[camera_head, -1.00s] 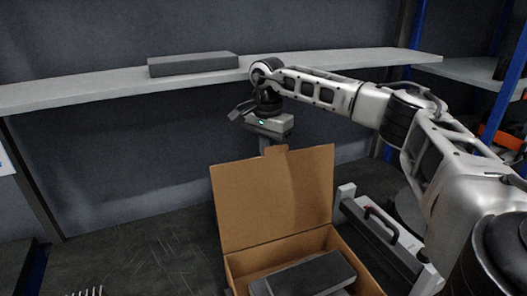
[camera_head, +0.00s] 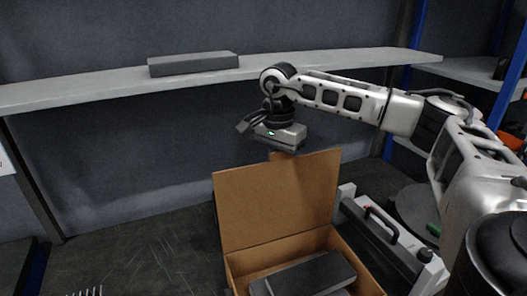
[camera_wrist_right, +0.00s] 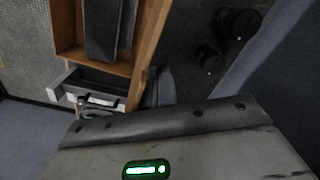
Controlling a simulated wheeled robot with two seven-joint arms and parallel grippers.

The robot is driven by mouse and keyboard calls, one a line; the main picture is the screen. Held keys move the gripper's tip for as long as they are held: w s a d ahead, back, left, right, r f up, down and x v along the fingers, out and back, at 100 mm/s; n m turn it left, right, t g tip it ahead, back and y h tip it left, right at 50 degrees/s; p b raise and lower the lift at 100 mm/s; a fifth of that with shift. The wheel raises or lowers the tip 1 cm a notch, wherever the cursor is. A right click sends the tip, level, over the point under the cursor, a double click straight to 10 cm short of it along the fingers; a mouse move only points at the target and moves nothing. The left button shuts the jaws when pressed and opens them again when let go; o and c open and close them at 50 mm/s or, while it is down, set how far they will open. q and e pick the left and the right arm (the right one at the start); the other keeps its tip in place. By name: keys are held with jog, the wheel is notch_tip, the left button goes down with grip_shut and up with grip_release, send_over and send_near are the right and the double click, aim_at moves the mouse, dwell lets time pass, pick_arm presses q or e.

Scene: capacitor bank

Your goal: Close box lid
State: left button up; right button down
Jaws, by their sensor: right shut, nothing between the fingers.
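An open cardboard box (camera_head: 352,262) stands on the floor at the bottom centre of the head view, with a dark grey block (camera_head: 315,275) inside. Its lid (camera_head: 275,203) stands up from the far side, roughly upright, with a small tab on its top edge. My right gripper (camera_head: 283,152) is at the lid's top edge, on the far side, pointing down; its fingers are hidden behind the lid. I cannot tell whether it touches the lid. The right wrist view shows the box (camera_wrist_right: 68,28) and the block (camera_wrist_right: 103,30) at the top. My left gripper is out of view.
A grey shelf (camera_head: 90,87) runs along the wall behind, with a dark grey bar (camera_head: 193,64) on it. A grey case with a handle (camera_head: 383,235) lies right of the box. Blue-post shelving (camera_head: 506,85) is at the right. Floor left of the box is mostly clear.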

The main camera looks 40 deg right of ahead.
pick_arm(q)
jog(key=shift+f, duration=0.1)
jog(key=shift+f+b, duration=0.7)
jog(key=shift+b, duration=0.4)
pick_arm(e)
jog(key=s+a, duration=0.4)
jog(key=s, duration=0.7)
jog(key=shift+s+a, duration=0.15)
jog(key=shift+s, duration=0.15)
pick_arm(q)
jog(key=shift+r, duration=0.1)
pick_arm(e)
jog(key=shift+r, duration=0.1)
dwell(0.6)
